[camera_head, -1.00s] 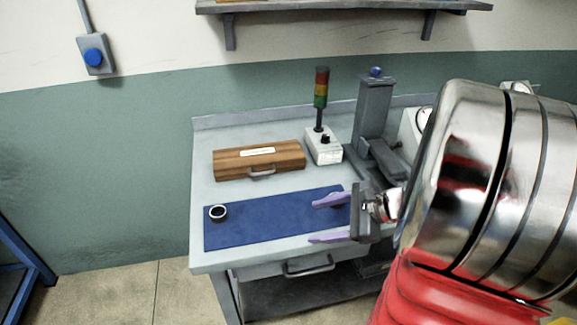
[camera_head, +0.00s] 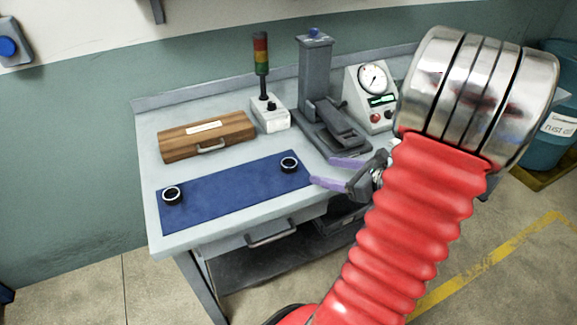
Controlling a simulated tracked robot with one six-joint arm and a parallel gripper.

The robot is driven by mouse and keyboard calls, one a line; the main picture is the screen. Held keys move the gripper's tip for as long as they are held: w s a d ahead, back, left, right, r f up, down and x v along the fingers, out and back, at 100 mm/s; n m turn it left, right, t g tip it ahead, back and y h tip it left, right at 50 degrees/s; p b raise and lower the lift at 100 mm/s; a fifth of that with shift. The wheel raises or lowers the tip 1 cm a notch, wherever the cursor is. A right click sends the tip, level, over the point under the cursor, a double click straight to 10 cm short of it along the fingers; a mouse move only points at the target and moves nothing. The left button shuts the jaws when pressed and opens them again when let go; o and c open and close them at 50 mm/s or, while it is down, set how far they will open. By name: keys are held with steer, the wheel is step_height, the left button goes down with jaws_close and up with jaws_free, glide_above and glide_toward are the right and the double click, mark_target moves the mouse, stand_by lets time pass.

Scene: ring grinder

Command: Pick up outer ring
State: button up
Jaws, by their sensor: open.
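Two small dark-centred rings with pale rims lie on the blue mat (camera_head: 225,190) on the workbench. One ring (camera_head: 172,195) is at the mat's left end, and the other ring (camera_head: 289,164) is at its right end. I cannot tell which is the outer ring. My gripper (camera_head: 320,171) is open and empty, with its two purple fingers pointing left. In the picture its fingertips are just right of the right-hand ring, apart from it. Their height above the bench is hard to judge.
A wooden case (camera_head: 207,137) lies behind the mat. A signal tower (camera_head: 261,60) on a white box, a grey press-like stand (camera_head: 315,75) and a gauge box (camera_head: 372,95) stand along the back. A blue drum (camera_head: 556,120) is at the far right.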

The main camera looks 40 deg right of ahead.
glide_toward(284, 163)
steer(key=shift+w, duration=0.3)
steer(key=shift+w+f, duration=0.1)
stand_by(0.4)
steer(key=shift+x, duration=2.5)
steer(key=shift+a, duration=0.1)
steer(key=shift+c, duration=0.2)
steer(key=c, duration=1.2)
steer(key=shift+o, duration=0.2)
step_height(284, 163, up, 10)
